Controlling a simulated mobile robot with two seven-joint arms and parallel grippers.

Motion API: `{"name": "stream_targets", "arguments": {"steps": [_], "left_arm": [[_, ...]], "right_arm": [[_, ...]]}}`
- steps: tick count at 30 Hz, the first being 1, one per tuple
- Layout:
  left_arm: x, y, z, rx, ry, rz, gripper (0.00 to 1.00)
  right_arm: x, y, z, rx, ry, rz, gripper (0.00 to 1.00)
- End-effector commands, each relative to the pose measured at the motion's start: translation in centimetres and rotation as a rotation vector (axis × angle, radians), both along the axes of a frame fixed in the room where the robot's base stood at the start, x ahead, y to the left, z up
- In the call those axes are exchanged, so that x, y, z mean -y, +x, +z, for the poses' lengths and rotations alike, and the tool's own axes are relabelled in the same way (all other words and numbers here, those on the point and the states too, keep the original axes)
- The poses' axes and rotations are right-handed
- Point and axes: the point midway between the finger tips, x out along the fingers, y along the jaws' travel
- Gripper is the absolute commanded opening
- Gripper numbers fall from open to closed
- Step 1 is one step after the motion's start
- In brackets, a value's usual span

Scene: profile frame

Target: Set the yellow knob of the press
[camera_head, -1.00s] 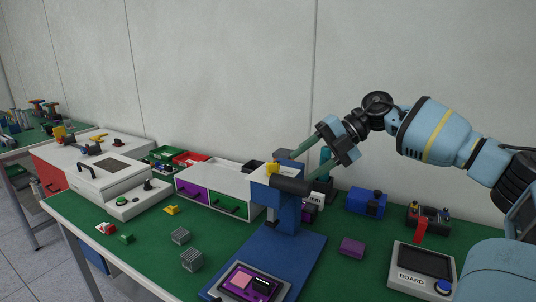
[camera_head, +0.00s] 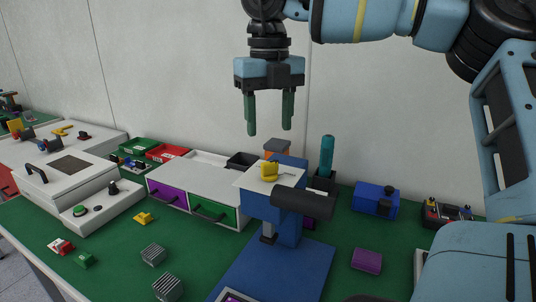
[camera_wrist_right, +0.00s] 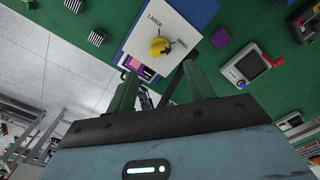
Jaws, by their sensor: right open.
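The blue press (camera_head: 288,226) stands on the green bench with a white plate (camera_head: 250,183) on its top. The yellow knob (camera_head: 269,172) sits on that plate. My left gripper is in no view.
Drawers with purple and green fronts (camera_head: 213,211) stand left of the press. A teal-handled tool (camera_head: 327,156) stands upright in a dark holder just behind and right of it. A blue box (camera_head: 376,199) and a purple block (camera_head: 367,261) lie to the right.

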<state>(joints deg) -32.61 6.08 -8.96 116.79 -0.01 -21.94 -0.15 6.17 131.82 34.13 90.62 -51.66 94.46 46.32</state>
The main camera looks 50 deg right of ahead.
Motion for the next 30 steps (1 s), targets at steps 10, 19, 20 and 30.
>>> {"name": "stream_targets", "arguments": {"steps": [10,19,20,30], "left_arm": [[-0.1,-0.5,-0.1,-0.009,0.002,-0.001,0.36],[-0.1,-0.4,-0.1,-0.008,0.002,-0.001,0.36],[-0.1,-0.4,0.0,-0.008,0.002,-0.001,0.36],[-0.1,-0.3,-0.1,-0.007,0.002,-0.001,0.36]], "right_arm": [[0.1,0.0,-3.9,-0.002,0.004,-0.001,0.53],[0.1,0.0,-7.3,0.001,0.004,-0.002,0.53],[0.1,0.0,-7.4,0.001,0.004,-0.002,0.53],[0.1,0.0,-7.8,0.002,0.002,-0.002,0.53]]}}
